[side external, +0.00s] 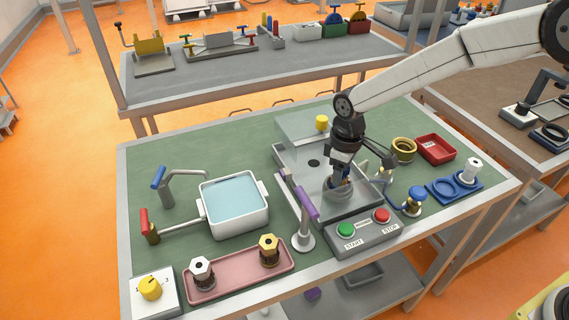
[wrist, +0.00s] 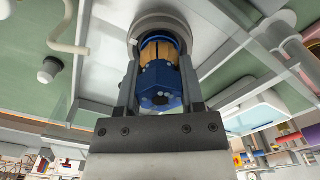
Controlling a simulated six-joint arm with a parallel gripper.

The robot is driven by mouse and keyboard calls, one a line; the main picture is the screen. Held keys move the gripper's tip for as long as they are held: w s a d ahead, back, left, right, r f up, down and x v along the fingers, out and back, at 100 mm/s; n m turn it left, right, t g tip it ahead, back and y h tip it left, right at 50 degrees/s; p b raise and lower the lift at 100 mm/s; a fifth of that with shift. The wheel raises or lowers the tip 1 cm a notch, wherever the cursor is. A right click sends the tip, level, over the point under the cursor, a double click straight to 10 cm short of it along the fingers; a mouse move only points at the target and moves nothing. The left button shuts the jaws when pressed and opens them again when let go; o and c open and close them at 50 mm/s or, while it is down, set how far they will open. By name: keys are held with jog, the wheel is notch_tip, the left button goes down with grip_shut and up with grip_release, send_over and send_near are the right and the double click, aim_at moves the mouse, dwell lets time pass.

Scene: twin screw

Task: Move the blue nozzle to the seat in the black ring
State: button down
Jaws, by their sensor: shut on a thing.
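The blue nozzle (wrist: 157,84) has a blue hex end and a copper-coloured ribbed band, and sits between the two fingers of my gripper (wrist: 159,70) in the wrist view. My gripper (side external: 340,174) is shut on it. In the side view the gripper points down over a grey round collar (side external: 340,190) on the grey machine plate. The nozzle's far end meets the pale collar (wrist: 160,22) in the wrist view; I cannot tell how deep it sits. A dark round spot (side external: 313,163) shows on the plate, left of the gripper; I cannot tell whether it is the black ring.
A purple-handled lever (side external: 305,204) stands left of the gripper, and a START/STOP box (side external: 364,231) in front. A pink tray (side external: 233,278) holds silver and gold hex pieces. A blue tray (side external: 448,194), red tray (side external: 436,149) and brass ring (side external: 404,149) lie right. A water tub (side external: 235,223) stands left.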

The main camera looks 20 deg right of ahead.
dwell(0.3)
grip_release()
jog(key=shift+r, duration=0.2)
dwell(0.4)
jog(key=shift+r, duration=3.35)
